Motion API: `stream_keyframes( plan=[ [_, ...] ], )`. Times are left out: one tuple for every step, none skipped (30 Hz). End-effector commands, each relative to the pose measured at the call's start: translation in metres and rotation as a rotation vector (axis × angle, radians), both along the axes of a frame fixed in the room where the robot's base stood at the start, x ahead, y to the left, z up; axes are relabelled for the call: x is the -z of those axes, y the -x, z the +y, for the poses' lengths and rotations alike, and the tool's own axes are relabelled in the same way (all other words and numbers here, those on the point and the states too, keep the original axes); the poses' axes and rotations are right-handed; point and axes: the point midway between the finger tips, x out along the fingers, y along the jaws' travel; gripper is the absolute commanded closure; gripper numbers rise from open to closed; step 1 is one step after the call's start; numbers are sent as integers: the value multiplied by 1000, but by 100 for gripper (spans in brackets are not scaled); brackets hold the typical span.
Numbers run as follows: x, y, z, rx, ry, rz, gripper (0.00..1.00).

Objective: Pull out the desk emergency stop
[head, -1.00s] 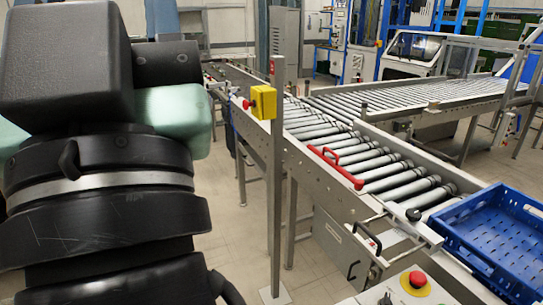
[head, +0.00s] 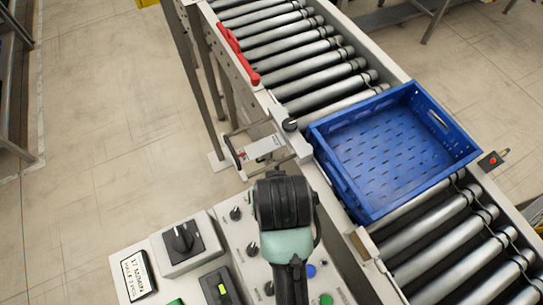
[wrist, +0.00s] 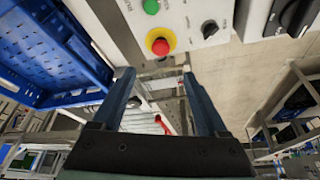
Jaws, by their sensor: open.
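The desk emergency stop, a red mushroom button on a yellow ring (wrist: 159,41), shows at the top middle of the wrist view. It sits on the light grey desk panel (wrist: 205,30). My gripper (wrist: 159,74) is open and empty. In the wrist view its two dark blue fingers point toward the button, which appears just beyond the gap between the tips. The fingers look apart from the button. In the head view my arm is over the desk panel (head: 230,262), and the button and fingertips are hidden there.
The panel bears a rotary switch (head: 182,238), small black knobs (head: 235,213), a green button (head: 326,299) and a blue button (head: 311,270). A blue crate (head: 440,165) stands on the roller conveyor to the right. A red handle (head: 238,55) is on the conveyor's side. Floor is clear left.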

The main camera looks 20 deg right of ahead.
Motion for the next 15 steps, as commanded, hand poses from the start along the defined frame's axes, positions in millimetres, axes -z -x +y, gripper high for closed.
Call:
stream_keyframes(
  plan=[
    [5, -1, 0, 0, -2, 6, 24],
    [9, -2, -1, 0, -2, 6, 24],
    [15, -4, -2, 0, -2, 5, 24],
    [19, -6, -2, 0, -2, 5, 24],
    [24, -8, -3, 0, -2, 5, 24],
    [31, -11, -4, 0, -2, 5, 24],
    [36, -13, -5, 0, -1, 4, 24],
    [41, -15, -6, 0, -1, 4, 24],
    [48, -18, -6, 0, -1, 3, 24],
    [53, -20, -7, -1, 0, 2, 24],
    [58, -22, -8, -1, 0, 2, 24],
    [65, -25, -9, -1, -1, 2, 24],
    [70, -27, -9, -1, -1, 1, 24],
    [74, -29, -10, -1, -1, 1, 24],
    [80, -31, -11, -1, -1, 1, 24]
  ],
)
